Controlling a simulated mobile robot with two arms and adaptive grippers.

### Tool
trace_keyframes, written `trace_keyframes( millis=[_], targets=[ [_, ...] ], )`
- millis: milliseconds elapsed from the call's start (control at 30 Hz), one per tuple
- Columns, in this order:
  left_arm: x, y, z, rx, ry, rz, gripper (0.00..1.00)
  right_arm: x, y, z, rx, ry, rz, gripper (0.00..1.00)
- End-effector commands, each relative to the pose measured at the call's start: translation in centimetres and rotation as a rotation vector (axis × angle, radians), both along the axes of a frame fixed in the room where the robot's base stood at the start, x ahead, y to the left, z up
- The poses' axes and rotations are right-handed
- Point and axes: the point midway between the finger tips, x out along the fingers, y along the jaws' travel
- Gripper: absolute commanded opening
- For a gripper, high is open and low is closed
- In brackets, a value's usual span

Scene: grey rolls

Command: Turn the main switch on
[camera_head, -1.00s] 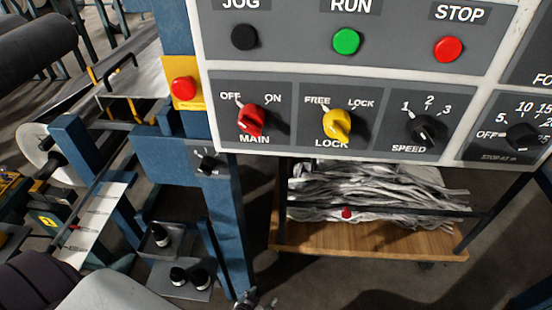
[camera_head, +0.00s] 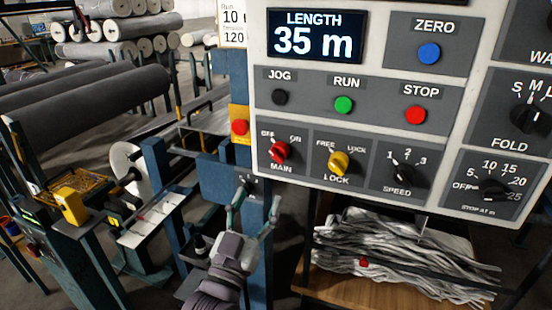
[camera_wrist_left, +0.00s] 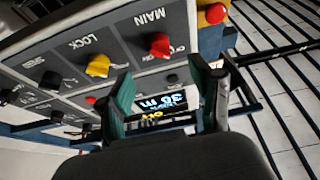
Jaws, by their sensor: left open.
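The main switch is a red knob (camera_head: 279,151) at the lower left of the grey control panel. Its white pointer is turned up and left toward OFF, with ON at its right. My left gripper (camera_head: 256,201) is below the switch, in front of the blue post, with fingers apart and nothing between them. In the left wrist view the open fingers (camera_wrist_left: 160,80) point at the panel, and the red knob (camera_wrist_left: 160,45) shows beyond and between their tips, not touched. My right gripper is not in view.
The yellow lock knob (camera_head: 338,163) sits just right of the main switch. A red button on a yellow box (camera_head: 240,127) is close on its left. Jog, run and stop buttons are above. A wooden shelf (camera_head: 385,289) with grey scraps is below the panel.

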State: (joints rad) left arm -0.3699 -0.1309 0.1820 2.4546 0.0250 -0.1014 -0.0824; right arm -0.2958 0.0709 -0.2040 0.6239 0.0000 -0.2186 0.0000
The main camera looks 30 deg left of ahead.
Motion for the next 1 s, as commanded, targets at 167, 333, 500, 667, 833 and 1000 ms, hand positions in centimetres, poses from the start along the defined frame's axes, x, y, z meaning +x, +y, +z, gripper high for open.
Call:
trace_keyframes(
  millis=[167, 333, 500, 667, 833, 1000],
  targets=[
    [3.7, 0.8, 2.1, 0.001, -0.004, -0.001, 0.65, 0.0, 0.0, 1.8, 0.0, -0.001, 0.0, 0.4],
    [6.7, 1.6, 3.2, 0.001, -0.002, -0.001, 0.65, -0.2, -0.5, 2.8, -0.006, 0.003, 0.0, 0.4],
    [8.7, 2.1, 3.9, 0.0, 0.0, -0.001, 0.65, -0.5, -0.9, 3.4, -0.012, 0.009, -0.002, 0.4],
    [9.5, 2.3, 4.0, 0.001, 0.002, -0.001, 0.65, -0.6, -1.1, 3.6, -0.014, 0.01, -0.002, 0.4],
    [9.6, 2.3, 4.0, 0.0, 0.002, -0.001, 0.65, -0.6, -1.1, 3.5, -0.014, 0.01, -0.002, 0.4],
    [9.6, 2.3, 4.0, 0.0, 0.002, -0.001, 0.55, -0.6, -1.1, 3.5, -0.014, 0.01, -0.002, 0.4]
  ],
)
